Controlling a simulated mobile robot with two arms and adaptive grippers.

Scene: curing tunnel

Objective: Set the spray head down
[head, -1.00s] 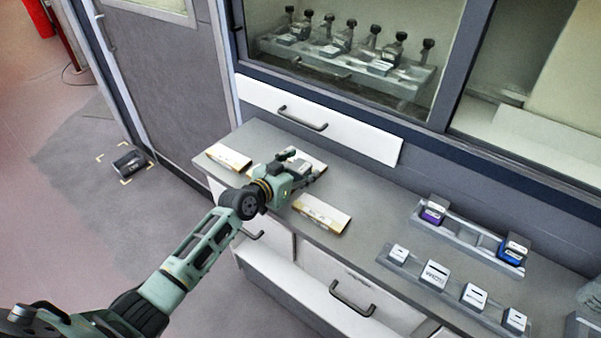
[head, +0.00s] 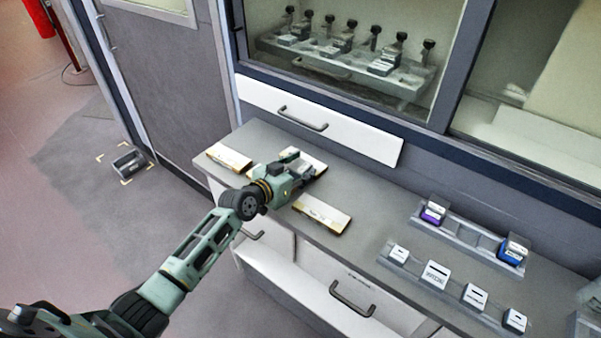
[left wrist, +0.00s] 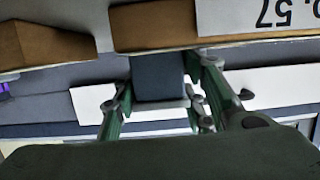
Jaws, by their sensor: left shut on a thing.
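My left gripper (head: 300,172) is low over the grey counter (head: 375,222), beside the middle of three pale flat boxes (head: 312,160). In the left wrist view its fingers (left wrist: 160,108) are shut on a dark blue-grey block, which I take to be the spray head (left wrist: 158,78). Its lower end shows between the fingers, and a brown box with a white label (left wrist: 155,25) appears close by it. In the head view the gripper mostly hides the held piece. I cannot tell whether it touches the counter or box. My right gripper is not in view.
Pale boxes lie left (head: 229,157) and right (head: 321,214) of the gripper. Two grey racks (head: 465,240) (head: 455,290) with small labelled blocks stand farther right. A rack of black-knobbed pieces (head: 345,62) is behind glass. The counter's front edge is close to the gripper.

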